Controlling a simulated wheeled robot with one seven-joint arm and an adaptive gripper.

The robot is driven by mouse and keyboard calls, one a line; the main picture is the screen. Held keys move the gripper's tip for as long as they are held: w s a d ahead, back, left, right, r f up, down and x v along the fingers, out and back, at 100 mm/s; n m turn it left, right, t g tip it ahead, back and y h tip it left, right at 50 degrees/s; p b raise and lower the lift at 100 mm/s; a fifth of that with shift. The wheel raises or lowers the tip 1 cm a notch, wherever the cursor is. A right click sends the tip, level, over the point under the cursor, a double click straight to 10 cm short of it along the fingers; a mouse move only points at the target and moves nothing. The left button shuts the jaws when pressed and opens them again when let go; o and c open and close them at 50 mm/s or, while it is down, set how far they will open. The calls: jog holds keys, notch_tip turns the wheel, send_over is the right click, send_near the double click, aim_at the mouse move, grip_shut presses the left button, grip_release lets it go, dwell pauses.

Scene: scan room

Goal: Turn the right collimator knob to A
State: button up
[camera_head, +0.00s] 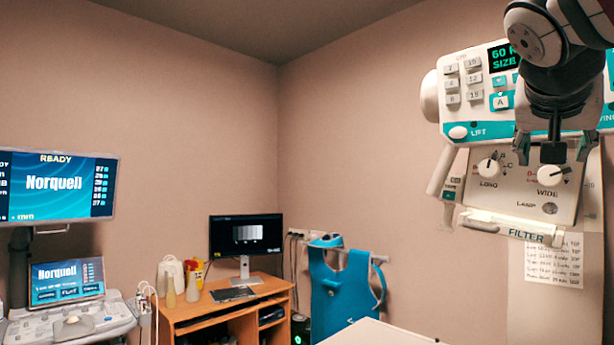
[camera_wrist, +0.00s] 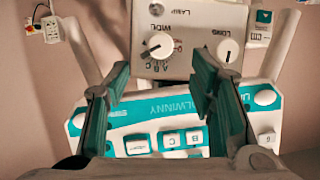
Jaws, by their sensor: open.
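The right collimator knob (camera_head: 548,177) is a round white dial marked WIDE on the pale collimator panel. Its dark pointer mark leans to the upper right in the head view. In the upside-down wrist view the knob (camera_wrist: 159,46) lies beyond the fingertips, its mark toward the lower left, where small letters sit; I cannot tell which letter it meets. Contact with the knob is not visible.
The left knob (camera_head: 490,168), marked LONG, sits close beside. A button panel with display (camera_head: 503,58) is above, a FILTER bar (camera_head: 512,229) below. A side handle (camera_head: 441,170) flanks the panel. A desk (camera_head: 215,310), monitors and a teal apron (camera_head: 343,290) stand farther left.

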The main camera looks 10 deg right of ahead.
aim_at(550, 175)
jog(key=p+x, duration=0.1)
jog(key=x, duration=0.7)
jog(key=shift+w+d+f, duration=0.2)
jog(key=shift+w, duration=0.1)
jog(key=shift+c, duration=0.2)
jog(key=c, duration=1.1)
